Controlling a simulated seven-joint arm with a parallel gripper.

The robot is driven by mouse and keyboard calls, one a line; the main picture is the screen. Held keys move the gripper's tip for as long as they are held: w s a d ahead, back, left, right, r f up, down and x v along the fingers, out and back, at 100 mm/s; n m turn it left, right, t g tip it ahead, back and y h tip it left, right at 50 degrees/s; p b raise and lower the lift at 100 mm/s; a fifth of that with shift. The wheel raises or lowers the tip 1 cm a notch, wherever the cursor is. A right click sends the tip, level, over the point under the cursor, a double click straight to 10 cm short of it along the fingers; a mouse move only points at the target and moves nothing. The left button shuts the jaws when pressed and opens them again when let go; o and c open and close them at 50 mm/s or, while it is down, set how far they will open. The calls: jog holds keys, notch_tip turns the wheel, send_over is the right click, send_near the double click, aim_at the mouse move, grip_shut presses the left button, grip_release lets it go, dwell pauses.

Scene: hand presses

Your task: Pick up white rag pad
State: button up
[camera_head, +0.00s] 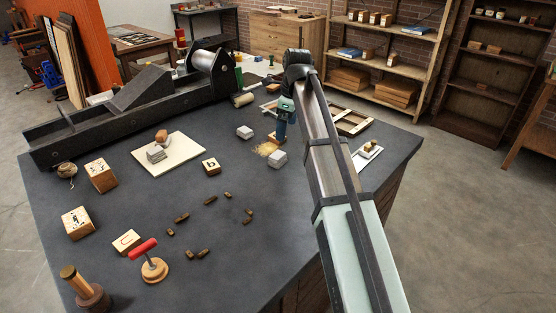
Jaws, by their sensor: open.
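Several pale grey-white blocky pieces on the dark bench could be the white rag pad (277,158); I cannot tell for sure which it is. One lies just in front of my gripper (277,141), another pale piece (245,132) lies to its left, and a grey piece (156,155) sits on a white board (184,165). My gripper points down close to the bench, above or beside a wooden block with straw-coloured bristles (266,149). Its jaws are open, small and partly hidden. I see nothing held.
A long dark press (130,110) with a metal roller stands at the back left. Stamp blocks (101,176), a red-handled tool (143,249) and several small brown pieces (210,200) lie on the left and front. A wooden frame (350,122) is right of my arm.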

jog(key=m, duration=0.3)
send_over(278, 155)
jog(key=d, duration=0.1)
jog(key=f, duration=0.5)
jog(key=s+f, duration=0.1)
jog(key=f, duration=0.2)
jog(key=shift+d+f, duration=0.15)
jog(key=shift+d, duration=0.05)
jog(key=shift+w+a+f, duration=0.2)
jog(key=shift+f, duration=0.45)
jog(key=shift+w+a+f, duration=0.15)
jog(key=shift+a+f, duration=0.1)
jog(key=shift+f, duration=0.45)
jog(key=shift+w+a+f, duration=0.2)
jog(key=shift+f, duration=0.45)
jog(key=shift+w+f, duration=0.1)
jog(key=shift+f, duration=0.45)
jog(key=shift+c, duration=0.4)
jog(key=c, duration=1)
jog(key=shift+o, duration=0.2)
